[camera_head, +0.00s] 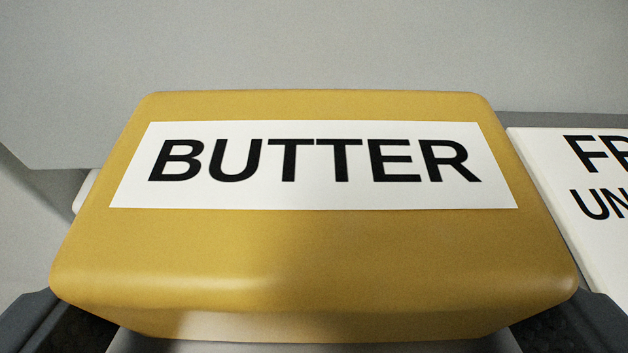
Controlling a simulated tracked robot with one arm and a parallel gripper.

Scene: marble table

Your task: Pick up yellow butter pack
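The yellow butter pack (320,245) fills most of the view. It has rounded edges and a white label reading BUTTER on its upper face. My gripper (315,336) shows only as two dark fingers in the bottom left and bottom right corners. Their dark pads sit against the near left and right ends of the pack, so my gripper looks shut on it. The pack hides the fingertips and its own underside, and I cannot tell whether it rests on anything.
A white box with black lettering (590,220) lies close to the right of the pack, cut off by the picture edge. A small white rounded edge (85,192) shows behind the pack's left side. A plain light grey surface (310,45) stands behind.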

